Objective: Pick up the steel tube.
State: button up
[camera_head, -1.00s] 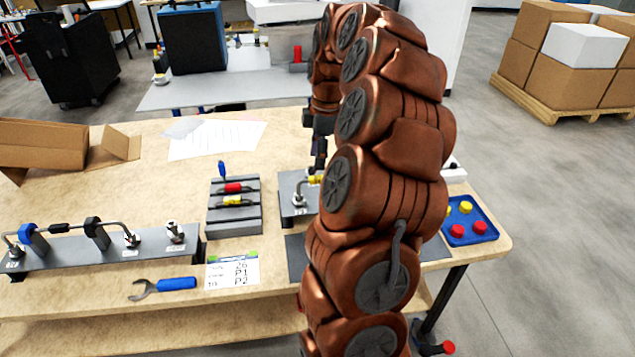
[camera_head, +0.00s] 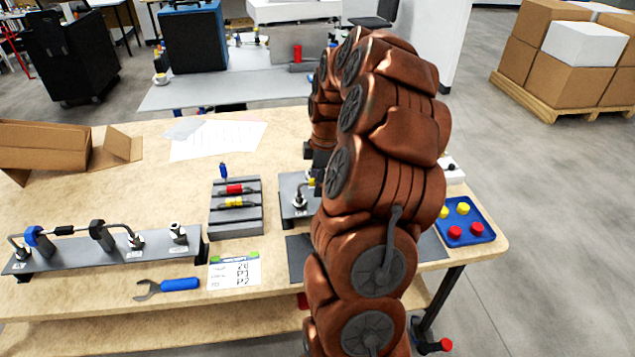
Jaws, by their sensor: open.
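A bent steel tube (camera_head: 84,229) runs along the dark fixture plate (camera_head: 75,258) at the left of the bench, held in a blue clamp (camera_head: 40,241) and a black clamp (camera_head: 101,235). Its ends meet fittings on the plate. My gripper (camera_head: 318,163) shows only as a dark part beside the grey plate (camera_head: 290,182) in the middle of the bench, well right of this tube. My arm hides most of it, including the fingertips. It is open; I see nothing held in it. Whether another tube lies behind my arm is hidden.
A grey rack (camera_head: 236,222) with red and yellow pieces, a label card (camera_head: 234,271) and a blue-handled wrench (camera_head: 178,284) lie between the fixture and my arm. A blue tray (camera_head: 478,222) is at right. A cardboard box (camera_head: 45,146) and papers (camera_head: 215,138) are behind.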

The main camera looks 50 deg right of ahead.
grip_shut()
dwell(0.3)
dwell(0.3)
